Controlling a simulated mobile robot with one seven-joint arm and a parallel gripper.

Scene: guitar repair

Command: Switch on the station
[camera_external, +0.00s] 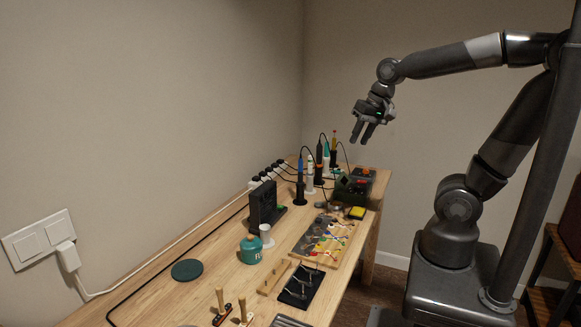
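My gripper (362,137) hangs in the air over the far part of the wooden workbench, fingers pointing down. Its two fingers look apart, with nothing between them. It is well above the bench and touches nothing. A dark boxy unit (352,190) with small reddish parts stands at the far right of the bench, below the gripper. An upright black unit (263,203) with a flat base stands mid-bench, a small green spot beside it. I cannot tell for sure which unit is the station, and no switch position is readable.
Several soldering-iron-like tools (301,182) stand at the back with looping cables. A power strip (267,176) with plugs runs along the wall. The air around the gripper is free.

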